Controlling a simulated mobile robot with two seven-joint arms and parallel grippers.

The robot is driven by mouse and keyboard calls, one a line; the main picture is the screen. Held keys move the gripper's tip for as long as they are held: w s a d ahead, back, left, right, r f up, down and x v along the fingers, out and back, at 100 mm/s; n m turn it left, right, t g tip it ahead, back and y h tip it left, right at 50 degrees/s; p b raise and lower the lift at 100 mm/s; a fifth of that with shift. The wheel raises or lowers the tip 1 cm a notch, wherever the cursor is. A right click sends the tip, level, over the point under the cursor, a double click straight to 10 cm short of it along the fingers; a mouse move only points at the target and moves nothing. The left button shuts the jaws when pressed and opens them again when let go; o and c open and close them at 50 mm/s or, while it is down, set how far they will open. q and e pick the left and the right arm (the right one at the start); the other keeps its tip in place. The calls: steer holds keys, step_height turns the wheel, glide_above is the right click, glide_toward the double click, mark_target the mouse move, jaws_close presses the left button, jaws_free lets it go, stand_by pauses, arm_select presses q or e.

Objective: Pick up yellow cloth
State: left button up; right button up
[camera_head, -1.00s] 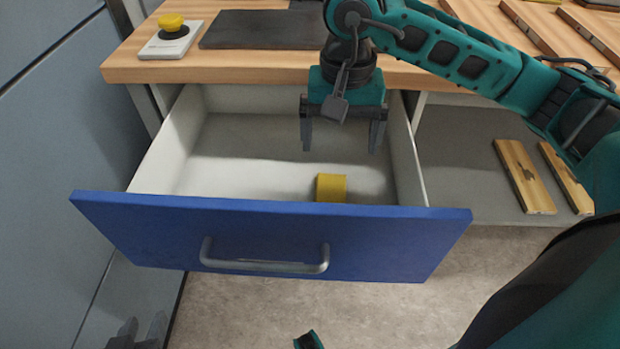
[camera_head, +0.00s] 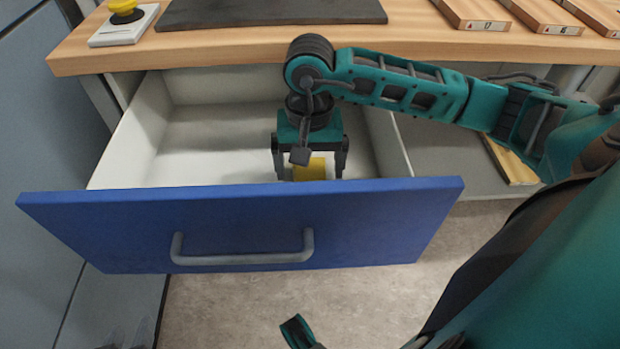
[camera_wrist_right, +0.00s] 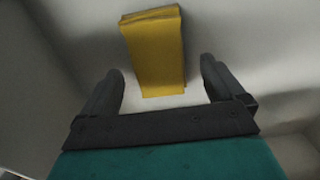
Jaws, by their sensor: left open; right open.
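The yellow cloth (camera_head: 314,170) is a small folded block inside the open drawer, near its front panel. The panel hides its lower part in the head view. My right gripper (camera_head: 309,175) is open and low in the drawer, with its fingers on either side of the cloth in that view. In the right wrist view the cloth (camera_wrist_right: 154,50) lies ahead, between and beyond the open fingertips (camera_wrist_right: 161,72), with gaps on both sides.
The blue drawer front (camera_head: 370,225) with its grey handle (camera_head: 243,257) stands pulled out under the wooden worktop (camera_head: 230,48). A white box with a yellow button (camera_head: 124,20) and a dark plate (camera_head: 270,12) rest on top. The drawer's left part is empty.

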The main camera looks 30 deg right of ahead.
mark_target(310, 173)
steer(key=shift+f, duration=0.95)
arm_select(q)
steer(key=shift+f, duration=0.15)
arm_select(e)
steer(key=c, duration=1.1)
steer(key=shift+r, duration=0.2)
steer(key=shift+c, duration=0.2)
arm_select(q)
steer(key=shift+s+a+r+p, duration=0.2)
steer(key=shift+r+p, duration=0.6)
steer(key=shift+p, duration=0.4)
steer(key=shift+s+a+r+p, duration=0.1)
steer(key=shift+a+r+p, duration=0.1)
steer(key=shift+r+p, duration=0.8)
arm_select(e)
step_height(310, 173, up, 20)
steer(key=shift+f, duration=0.15)
arm_select(q)
steer(key=shift+f, duration=0.2)
